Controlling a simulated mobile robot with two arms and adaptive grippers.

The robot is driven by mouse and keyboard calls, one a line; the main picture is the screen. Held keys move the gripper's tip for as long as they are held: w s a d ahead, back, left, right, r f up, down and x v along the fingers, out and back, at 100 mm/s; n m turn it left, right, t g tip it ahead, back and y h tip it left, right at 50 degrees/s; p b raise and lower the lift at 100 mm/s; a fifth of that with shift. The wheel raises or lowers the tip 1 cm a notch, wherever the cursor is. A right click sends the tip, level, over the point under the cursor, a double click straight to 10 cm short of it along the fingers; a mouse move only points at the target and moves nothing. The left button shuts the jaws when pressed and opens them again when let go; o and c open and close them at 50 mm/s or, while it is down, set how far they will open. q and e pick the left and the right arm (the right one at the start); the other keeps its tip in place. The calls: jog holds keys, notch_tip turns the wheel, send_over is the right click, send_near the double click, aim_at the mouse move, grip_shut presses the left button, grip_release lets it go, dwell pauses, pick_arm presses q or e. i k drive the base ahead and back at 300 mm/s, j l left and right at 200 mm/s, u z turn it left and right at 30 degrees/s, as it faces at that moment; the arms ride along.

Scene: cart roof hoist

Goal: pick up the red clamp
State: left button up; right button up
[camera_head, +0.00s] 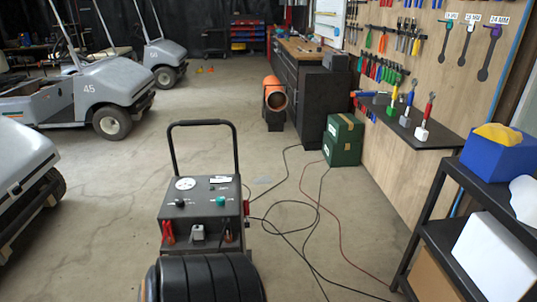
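A red clamp (168,232) hangs on the left of the front face of a dark wheeled machine (222,192) with a round gauge and a tall black handle. The clamp looks upright; its jaws are too small to make out. A dark clamp-like piece (229,236) hangs at the right of the same face, with a pale grey block (198,232) between them. A small red piece (246,207) sits on the machine's right side. Neither of my grippers is in view.
Black and red cables (317,210) lie on the floor right of the machine. A black shelf rack (436,235) stands at the right, and a green box (343,140) by the wall. Golf carts (85,90) stand at the left. Floor between carts and machine is clear.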

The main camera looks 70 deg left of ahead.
aim_at(170, 235)
jog(key=u, duration=3.05)
